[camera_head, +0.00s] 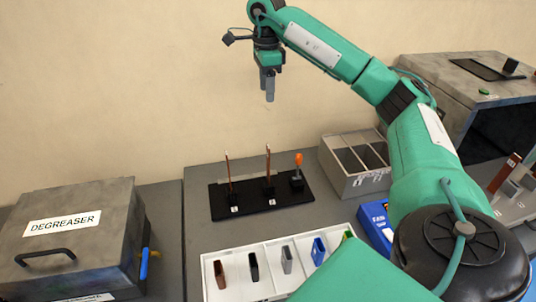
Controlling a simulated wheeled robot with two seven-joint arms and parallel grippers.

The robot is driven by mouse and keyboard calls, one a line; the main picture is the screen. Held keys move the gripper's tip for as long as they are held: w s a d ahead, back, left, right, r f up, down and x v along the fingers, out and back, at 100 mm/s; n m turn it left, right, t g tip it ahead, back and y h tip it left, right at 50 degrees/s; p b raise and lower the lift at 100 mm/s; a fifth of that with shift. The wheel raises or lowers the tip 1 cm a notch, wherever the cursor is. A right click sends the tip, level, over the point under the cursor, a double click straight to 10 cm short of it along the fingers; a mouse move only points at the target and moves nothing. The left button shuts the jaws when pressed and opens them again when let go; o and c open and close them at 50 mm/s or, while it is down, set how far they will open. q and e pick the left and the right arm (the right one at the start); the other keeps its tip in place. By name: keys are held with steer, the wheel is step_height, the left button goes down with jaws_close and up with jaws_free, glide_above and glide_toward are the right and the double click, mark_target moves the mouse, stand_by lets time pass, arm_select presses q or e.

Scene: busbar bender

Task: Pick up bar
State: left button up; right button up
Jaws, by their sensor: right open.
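Two thin copper-coloured bars stand upright in a black stand (250,208): a left bar (227,172) and a middle bar (268,166). Each rises from a small black holder with a white label. My right gripper (268,92) is high above the stand, pointing down, and apart from both bars. Its jaws are open and nothing shows between them; the fingers look close together from this angle. My left gripper is out of the picture.
An orange-topped item (298,161) stands at the stand's right end. A grey divided bin (342,178) is behind right. A white tray (208,272) with several coloured pieces lies in front. A grey degreaser box (110,205) is left. My right arm covers the right side.

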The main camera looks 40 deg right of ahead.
step_height(320, 180, down, 9)
steer(key=b, duration=0.7)
glide_above(268, 154)
steer(key=w, duration=0.1)
steer(key=f, duration=0.7)
steer(key=shift+d+f, duration=0.3)
steer(key=shift+f, duration=0.85)
steer(key=f, duration=0.1)
steer(key=f+p, duration=0.1)
steer(key=f, duration=0.2)
steer(key=shift+s+f, duration=0.1)
steer(key=shift+s, duration=0.15)
steer(key=shift+f, duration=0.35)
steer(key=shift+c, duration=0.8)
jaws_close()
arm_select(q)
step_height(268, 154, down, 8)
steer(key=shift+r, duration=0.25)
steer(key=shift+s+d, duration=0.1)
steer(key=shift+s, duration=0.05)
arm_select(e)
steer(key=shift+r, duration=0.1)
